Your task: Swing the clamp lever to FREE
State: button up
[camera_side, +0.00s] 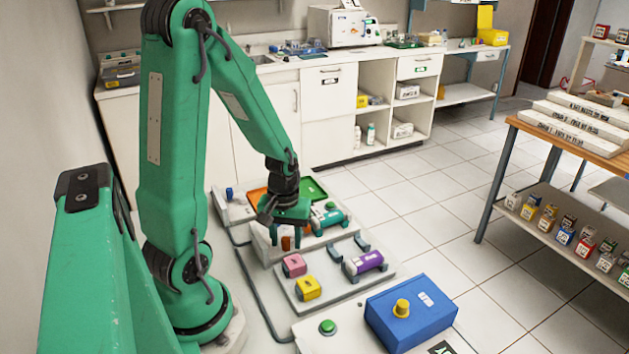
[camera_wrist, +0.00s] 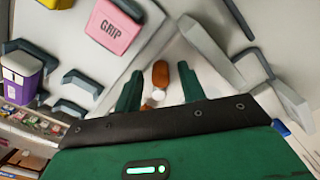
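An orange-brown piece (camera_wrist: 160,73), which may be the clamp lever, shows between my gripper's fingers in the wrist view, with a small pale round part just below it. In the side view an orange-brown part (camera_side: 286,243) shows just under my gripper (camera_side: 287,229). My gripper (camera_wrist: 160,80) is open. Its two green fingers stand on either side of the piece, with a gap to each. I cannot read a FREE mark in either view. The lever's base and pivot are mostly hidden by my gripper.
A pink block (camera_side: 294,265) marked GRIP (camera_wrist: 117,25) stands close by, with a yellow block (camera_side: 307,288) and a purple piece (camera_side: 365,262) nearby. A blue box (camera_side: 410,312) with a yellow knob and a green button (camera_side: 327,327) are nearer the camera. Pale grey walls flank the fingers.

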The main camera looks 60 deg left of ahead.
aim_at(286, 238)
jog(key=shift+r, duration=0.15)
jog(key=shift+r, duration=3.75)
jog(key=s+d+r+m+t, duration=0.1)
jog(key=d+r+m+t, duration=0.4)
jog(key=d+r+m, duration=0.5)
jog(key=d+r, duration=0.3)
jog(key=shift+d+r+m+t, duration=0.15)
jog(key=shift+r+m+t, duration=0.15)
jog(key=shift+m, duration=0.1)
